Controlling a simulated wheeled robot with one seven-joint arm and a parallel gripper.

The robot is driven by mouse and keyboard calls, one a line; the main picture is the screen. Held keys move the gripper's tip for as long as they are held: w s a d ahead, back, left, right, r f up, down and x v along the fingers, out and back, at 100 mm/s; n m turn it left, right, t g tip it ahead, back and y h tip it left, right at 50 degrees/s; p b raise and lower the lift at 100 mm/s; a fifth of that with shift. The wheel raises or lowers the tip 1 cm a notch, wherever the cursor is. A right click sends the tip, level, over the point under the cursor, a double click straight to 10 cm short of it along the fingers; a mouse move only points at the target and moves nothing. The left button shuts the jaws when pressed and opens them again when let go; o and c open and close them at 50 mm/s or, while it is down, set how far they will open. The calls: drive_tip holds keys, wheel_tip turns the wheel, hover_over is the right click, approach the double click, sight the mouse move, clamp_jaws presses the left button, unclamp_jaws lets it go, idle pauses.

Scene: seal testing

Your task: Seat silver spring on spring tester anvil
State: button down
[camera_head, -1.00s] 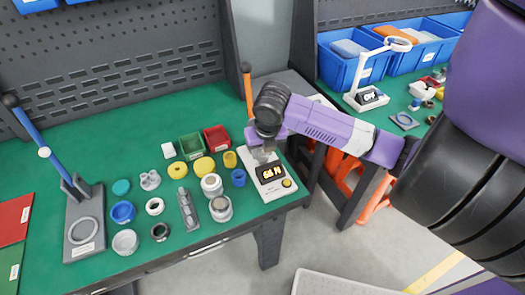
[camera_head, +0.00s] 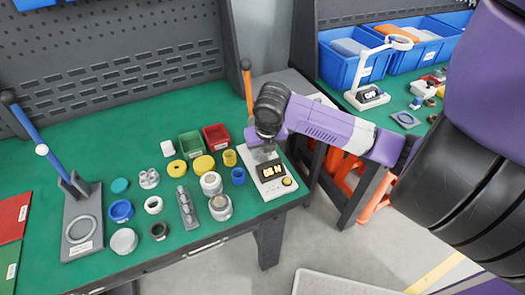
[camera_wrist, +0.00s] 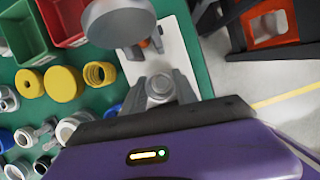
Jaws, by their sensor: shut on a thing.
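My gripper is shut on a small round silver piece, the silver spring (camera_wrist: 161,86), seen end-on between the fingers over the tester base. In the head view my gripper (camera_head: 262,152) is at the tester's back part, and the spring is hidden. I cannot tell whether the spring touches the anvil.
An orange lever (camera_head: 247,92) rises behind the tester. Green (camera_head: 191,145) and red (camera_head: 216,137) bins, yellow rings and several seals and fittings stand to its left. A grey fixture with a blue lever (camera_head: 78,220) is at the far left. The bench's right edge is close to the tester.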

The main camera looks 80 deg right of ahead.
drive_tip(key=shift+f+b, duration=0.35)
idle(0.5)
drive_tip(key=c, duration=0.9)
unclamp_jaws()
wheel_tip(320, 180, up, 9)
drive_tip(key=p, duration=0.6)
